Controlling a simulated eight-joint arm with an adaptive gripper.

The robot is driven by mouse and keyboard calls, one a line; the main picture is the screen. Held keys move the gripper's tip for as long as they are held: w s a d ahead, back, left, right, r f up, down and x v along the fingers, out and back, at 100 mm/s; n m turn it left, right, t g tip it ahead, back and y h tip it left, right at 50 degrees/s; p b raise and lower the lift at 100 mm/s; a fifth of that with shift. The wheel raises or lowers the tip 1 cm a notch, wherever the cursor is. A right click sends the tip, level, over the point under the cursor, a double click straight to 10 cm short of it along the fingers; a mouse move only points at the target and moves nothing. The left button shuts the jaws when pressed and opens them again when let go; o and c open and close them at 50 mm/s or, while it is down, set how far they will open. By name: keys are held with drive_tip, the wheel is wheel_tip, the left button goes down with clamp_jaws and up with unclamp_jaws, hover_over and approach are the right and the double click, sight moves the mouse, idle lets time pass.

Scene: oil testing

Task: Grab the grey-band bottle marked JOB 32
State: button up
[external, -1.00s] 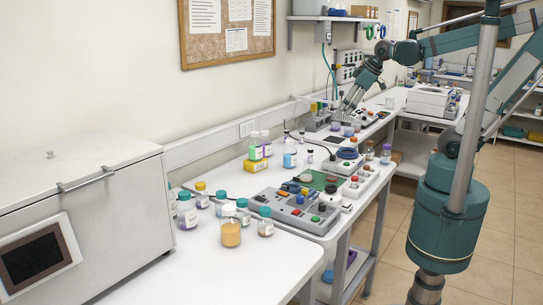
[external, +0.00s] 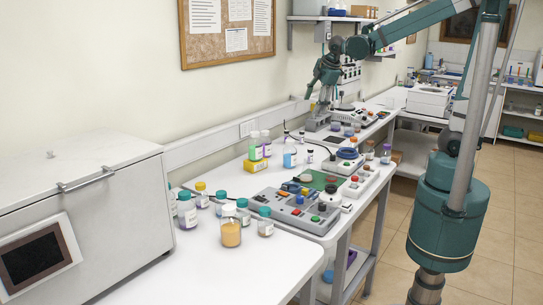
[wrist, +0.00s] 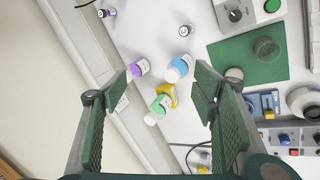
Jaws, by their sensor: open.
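I cannot make out a grey band or the JOB 32 marking on any bottle at this size. Candidate bottles stand on the bench: a green one (external: 255,149), a white-capped one with a purple label (external: 266,145), a blue one (external: 289,157) and a small dark one (external: 310,157). In the wrist view the green bottle (wrist: 159,106), blue bottle (wrist: 178,69) and purple-label bottle (wrist: 139,68) show between or just beyond my fingers. My gripper (external: 318,122) points down over the back of the bench, open and empty; its fingers (wrist: 163,82) are spread wide in the wrist view.
Several capped bottles, including an orange-filled one (external: 231,232), stand at the front left beside a grey cabinet (external: 110,205). A grey control panel (external: 297,210) and green mat (external: 318,180) lie to the right. The wall is close behind.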

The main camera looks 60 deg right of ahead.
sight(266, 137)
drive_tip(key=w+a+f+n, duration=0.1)
drive_tip(key=w+f+n, duration=0.3)
drive_tip(key=w+f, duration=0.2)
drive_tip(key=w+a+f+n+g+h, duration=0.1)
drive_tip(key=w+f+n, duration=0.4)
drive_tip(key=w, duration=0.5)
drive_tip(key=w+a+f+n+g+p, duration=0.1)
drive_tip(key=w+f+n, duration=0.3)
drive_tip(key=w+f, duration=0.4)
drive_tip(key=shift+w+a+h, duration=0.1)
drive_tip(key=shift+w+h, duration=0.2)
drive_tip(key=shift+h, duration=0.1)
drive_tip(key=shift+w+f+n, duration=0.2)
drive_tip(key=shift+f+n, duration=0.1)
drive_tip(key=shift+x, duration=1.25)
drive_tip(key=shift+f, duration=0.1)
drive_tip(key=shift+x, duration=2.55)
drive_tip(key=shift+a, duration=0.15)
